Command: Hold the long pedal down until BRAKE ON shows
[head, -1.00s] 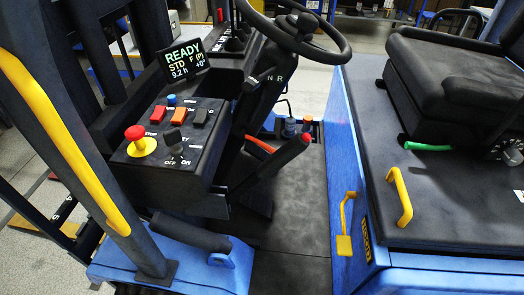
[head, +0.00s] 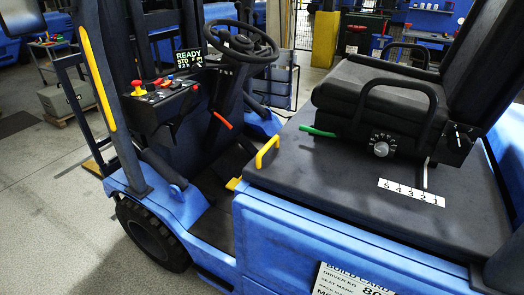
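A blue and black forklift fills the head view. Its small display (head: 188,60) reads READY on the top line, with smaller text below; I do not see BRAKE ON. The dark footwell floor (head: 217,222) shows only in part, and I cannot make out a long pedal there. A small yellow plate (head: 233,184) shows at the edge of the seat deck, mostly hidden by it. Neither of my grippers is in view.
A steering wheel (head: 241,41) stands above the footwell, beside a console (head: 160,104) with a red knob. A lever with an orange grip (head: 223,120) is below. The seat (head: 385,90) and a yellow handle (head: 267,151) are on the deck. Open floor (head: 50,200) lies left.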

